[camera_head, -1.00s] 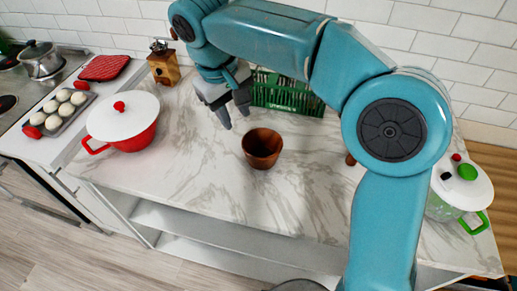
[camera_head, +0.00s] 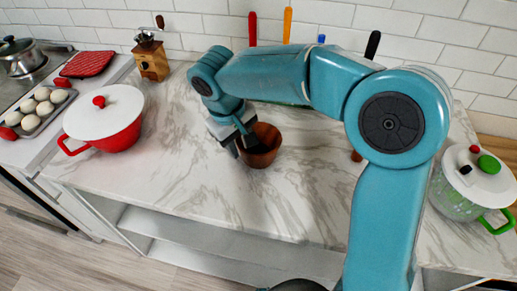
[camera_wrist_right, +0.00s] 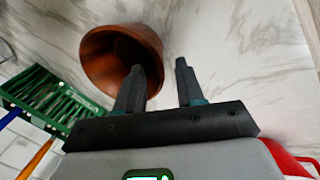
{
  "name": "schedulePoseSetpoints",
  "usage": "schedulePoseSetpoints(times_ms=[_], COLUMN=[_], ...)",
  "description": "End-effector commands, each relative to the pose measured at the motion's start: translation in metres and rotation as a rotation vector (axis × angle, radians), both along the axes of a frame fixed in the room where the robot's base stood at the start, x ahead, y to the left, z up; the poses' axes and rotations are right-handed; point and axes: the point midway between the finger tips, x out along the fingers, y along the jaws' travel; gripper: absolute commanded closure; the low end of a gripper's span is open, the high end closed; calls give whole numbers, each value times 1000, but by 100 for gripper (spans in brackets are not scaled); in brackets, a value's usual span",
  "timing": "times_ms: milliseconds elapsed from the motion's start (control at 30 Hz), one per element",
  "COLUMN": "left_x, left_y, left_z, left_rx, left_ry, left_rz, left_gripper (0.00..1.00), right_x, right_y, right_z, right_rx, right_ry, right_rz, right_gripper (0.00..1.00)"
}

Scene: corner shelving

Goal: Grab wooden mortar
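The wooden mortar (camera_head: 262,155) is a reddish-brown bowl standing upright on the marble counter. It also shows in the right wrist view (camera_wrist_right: 105,60), with its mouth facing the fingers. My right gripper (camera_head: 238,149) is at the mortar's left side in the head view. In the right wrist view my right gripper (camera_wrist_right: 158,66) is open with its fingers apart. One finger overlaps the mortar's mouth and the other is outside its rim. I cannot tell whether either finger touches it. My left gripper is not in view.
A red pot with white lid (camera_head: 105,118) stands left, beside a wooden grinder (camera_head: 151,58). A green rack (camera_wrist_right: 45,98) is behind the mortar, mostly hidden by my arm in the head view. A green-handled pot (camera_head: 472,185) stands right. The counter's front is clear.

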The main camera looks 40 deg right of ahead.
Motion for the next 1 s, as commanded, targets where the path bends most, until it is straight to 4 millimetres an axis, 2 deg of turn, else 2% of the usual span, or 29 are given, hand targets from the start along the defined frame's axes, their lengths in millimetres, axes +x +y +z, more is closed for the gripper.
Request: schedulePoseSetpoints(times_ms=[333,633,733,767,1000], left_x=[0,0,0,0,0], left_y=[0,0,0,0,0], left_z=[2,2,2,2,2], left_rx=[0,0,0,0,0], left_ry=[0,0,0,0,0], left_rz=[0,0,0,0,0], left_gripper=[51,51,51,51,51], right_x=[3,4,4,4,4], right_y=[-13,-14,-14,-14,-14], right_z=[-46,-51,-51,-51,-51], right_rx=[0,1,1,1,0], right_ry=[3,0,0,0,-1], right_rz=[-1,-1,-1,-1,-1], right_gripper=[62,62,95,100,100])
